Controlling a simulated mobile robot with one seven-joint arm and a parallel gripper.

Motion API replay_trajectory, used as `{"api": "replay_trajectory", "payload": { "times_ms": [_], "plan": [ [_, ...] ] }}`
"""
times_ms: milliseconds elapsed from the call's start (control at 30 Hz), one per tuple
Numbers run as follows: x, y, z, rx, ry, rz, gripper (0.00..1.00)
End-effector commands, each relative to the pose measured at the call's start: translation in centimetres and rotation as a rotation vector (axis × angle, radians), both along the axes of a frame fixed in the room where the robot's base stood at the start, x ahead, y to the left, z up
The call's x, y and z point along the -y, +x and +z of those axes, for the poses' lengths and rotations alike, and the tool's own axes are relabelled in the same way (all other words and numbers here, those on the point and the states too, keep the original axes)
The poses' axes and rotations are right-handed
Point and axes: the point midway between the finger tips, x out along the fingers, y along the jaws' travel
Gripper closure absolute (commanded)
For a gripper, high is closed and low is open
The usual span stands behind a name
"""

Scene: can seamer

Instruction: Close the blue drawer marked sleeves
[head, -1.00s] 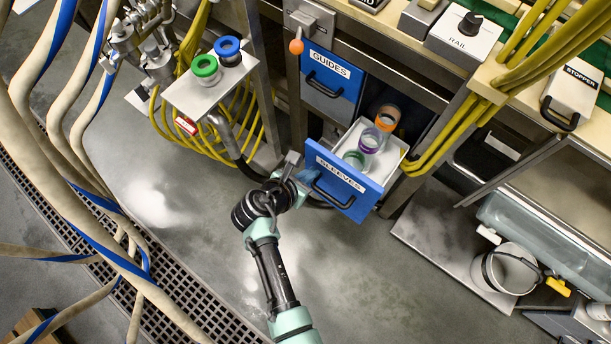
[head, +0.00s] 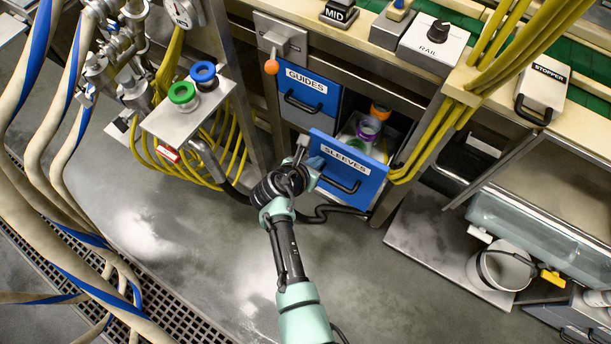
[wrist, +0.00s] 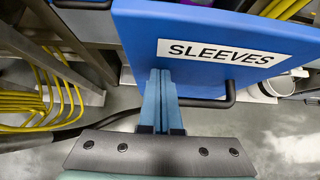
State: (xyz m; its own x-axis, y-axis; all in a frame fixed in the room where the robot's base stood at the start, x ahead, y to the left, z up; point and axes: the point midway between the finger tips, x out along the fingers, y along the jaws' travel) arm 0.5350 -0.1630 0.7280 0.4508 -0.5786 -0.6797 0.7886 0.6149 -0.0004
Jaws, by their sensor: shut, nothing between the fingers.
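The blue drawer marked sleeves (head: 346,171) is part way open below the guides drawer. Its white tray shows behind the front, with purple, green and orange rings or sleeves (head: 368,128) inside. In the wrist view the blue front (wrist: 215,40) fills the upper middle, with its label and black bar handle (wrist: 215,102) below. My gripper (head: 311,165) is at the left part of the drawer front.
The guides drawer (head: 306,96) above is shut. An orange-knobbed lever (head: 271,66) hangs at its upper left. Yellow cables (head: 430,130) run down close to the right. A small stand with green and blue rings (head: 190,115) stands left.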

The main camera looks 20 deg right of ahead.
Motion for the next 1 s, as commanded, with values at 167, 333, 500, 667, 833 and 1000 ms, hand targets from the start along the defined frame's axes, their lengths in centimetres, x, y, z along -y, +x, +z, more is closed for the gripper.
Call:
{"api": "replay_trajectory", "payload": {
  "times_ms": [167, 333, 500, 667, 833, 1000],
  "plan": [
    [2.9, 2.2, -0.2, 0.003, 0.0, -0.005, 1.0],
    [5.5, 4.2, -0.3, 0.004, 0.0, -0.004, 1.0],
    [8.0, 6.1, -0.3, 0.004, -0.001, -0.003, 1.0],
    [9.9, 7.7, -0.4, 0.002, -0.001, -0.003, 1.0],
    [11.4, 8.9, -0.3, 0.002, -0.001, -0.001, 1.0],
    [12.3, 9.6, -0.2, 0.001, -0.001, 0.0, 1.0]
  ]
}}
